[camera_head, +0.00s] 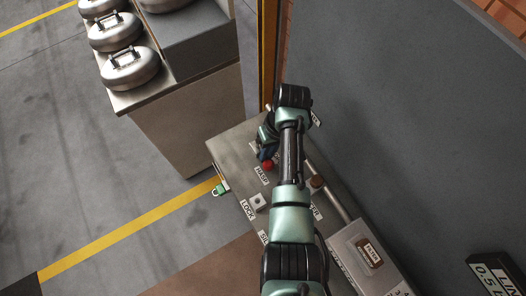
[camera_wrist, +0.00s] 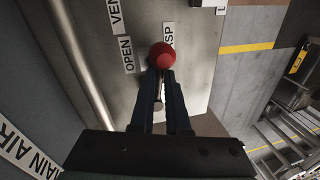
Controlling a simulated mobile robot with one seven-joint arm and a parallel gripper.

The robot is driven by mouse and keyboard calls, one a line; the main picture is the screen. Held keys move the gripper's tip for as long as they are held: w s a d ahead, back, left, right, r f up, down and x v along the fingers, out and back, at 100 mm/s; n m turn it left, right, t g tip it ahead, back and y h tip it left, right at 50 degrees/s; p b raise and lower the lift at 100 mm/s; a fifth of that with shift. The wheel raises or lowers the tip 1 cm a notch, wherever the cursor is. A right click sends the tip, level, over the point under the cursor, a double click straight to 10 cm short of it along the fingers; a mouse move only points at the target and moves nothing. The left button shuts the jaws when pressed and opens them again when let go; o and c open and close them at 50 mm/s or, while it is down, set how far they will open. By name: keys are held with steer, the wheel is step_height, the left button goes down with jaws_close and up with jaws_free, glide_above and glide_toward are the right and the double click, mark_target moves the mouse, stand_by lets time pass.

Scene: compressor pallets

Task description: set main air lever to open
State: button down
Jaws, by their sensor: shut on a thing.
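The main air lever's red ball knob (camera_head: 268,165) stands over the grey panel, by a HASP label (camera_head: 262,176). The red knob (camera_wrist: 162,55) also shows in the wrist view, right at my fingertips. My gripper (camera_wrist: 161,74) is shut on the lever at this knob; the fingers hide most of its shaft. In the head view my gripper (camera_head: 266,152) is dark and partly hidden by my arm. An OPEN label (camera_wrist: 127,54) lies left of the knob in the wrist view. A MAIN AIR label (camera_wrist: 28,150) is at the lower left.
A pipe (camera_wrist: 82,65) runs along the panel beside the wall. A green padlock (camera_head: 219,189) hangs at the panel's left edge, near a LOCK label (camera_head: 248,210). A cabinet (camera_head: 190,115) with several round metal canisters stands behind. Open floor lies to the left.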

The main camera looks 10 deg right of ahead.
steer(key=shift+s+d+f+n+g, duration=0.35)
steer(key=shift+s+d+n+g, duration=0.1)
steer(key=shift+n, duration=0.25)
steer(key=c, duration=0.9)
jaws_free()
steer(key=shift+d, duration=0.15)
steer(key=shift+w+r, duration=0.3)
steer(key=shift+r, duration=0.4)
steer(key=v, duration=0.8)
steer(key=p+v, duration=0.1)
steer(key=v, duration=0.3)
steer(key=shift+s, duration=0.4)
